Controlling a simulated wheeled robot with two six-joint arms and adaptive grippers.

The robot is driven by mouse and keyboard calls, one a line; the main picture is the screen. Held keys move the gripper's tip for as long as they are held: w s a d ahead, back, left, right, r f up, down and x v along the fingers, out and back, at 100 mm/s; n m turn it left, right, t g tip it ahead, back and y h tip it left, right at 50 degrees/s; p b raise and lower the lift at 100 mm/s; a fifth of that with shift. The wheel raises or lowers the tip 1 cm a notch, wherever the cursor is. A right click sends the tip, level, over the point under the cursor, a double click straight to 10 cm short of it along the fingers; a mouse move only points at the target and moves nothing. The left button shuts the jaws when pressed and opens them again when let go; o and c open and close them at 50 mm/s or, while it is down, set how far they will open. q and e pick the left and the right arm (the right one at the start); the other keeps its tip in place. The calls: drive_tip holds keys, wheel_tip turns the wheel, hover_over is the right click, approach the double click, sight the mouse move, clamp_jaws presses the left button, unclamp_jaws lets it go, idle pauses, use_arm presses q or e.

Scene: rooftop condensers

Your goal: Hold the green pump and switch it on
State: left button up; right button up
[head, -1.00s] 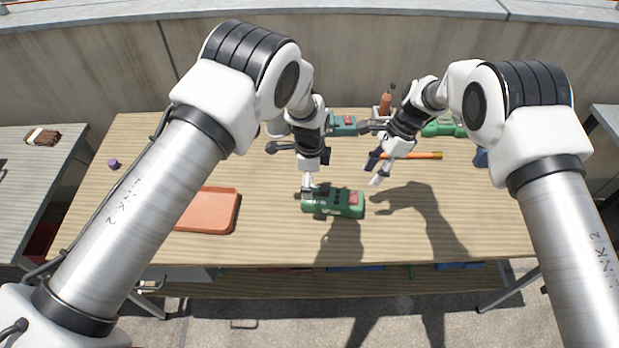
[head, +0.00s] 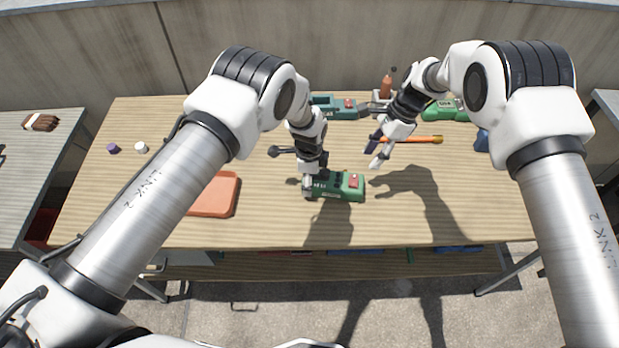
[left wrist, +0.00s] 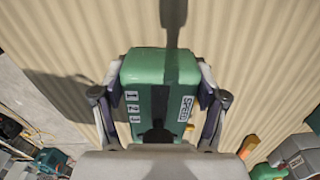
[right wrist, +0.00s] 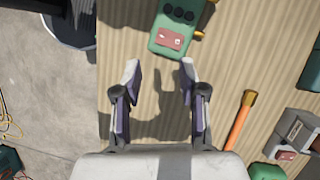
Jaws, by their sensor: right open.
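The green pump (head: 343,187) lies on the table, with a red panel and dark round parts on top. The right wrist view shows its red-panel end (right wrist: 172,38) at the top. My left gripper (head: 308,187) is at the pump's left end. In the left wrist view its two fingers (left wrist: 160,78) stand on either side of the green body, very close to it; whether they press on it I cannot tell. My right gripper (head: 374,157) is open and empty, to the right of the pump and above the table (head: 290,228). Its fingers (right wrist: 160,70) point towards the red-panel end.
An orange tray (head: 215,195) lies left of the pump. Behind are a teal device (head: 345,105), an orange bottle (head: 386,87), another green device (head: 445,110) and an orange-handled tool (head: 425,139). Purple (head: 113,148) and white caps (head: 141,147) lie far left. The front table strip is clear.

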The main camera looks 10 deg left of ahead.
clamp_jaws()
drive_tip(key=d+r+n+y, duration=0.1)
drive_tip(key=n, duration=0.9)
drive_tip(key=d+r+n+t+y, duration=0.1)
drive_tip(key=d+n+y, duration=0.1)
drive_tip(key=n, duration=0.9)
drive_tip(key=s+d+r+n+y, duration=0.1)
drive_tip(key=d+n+y, duration=0.1)
drive_tip(key=n, duration=0.8)
drive_tip(key=shift+n, duration=0.3)
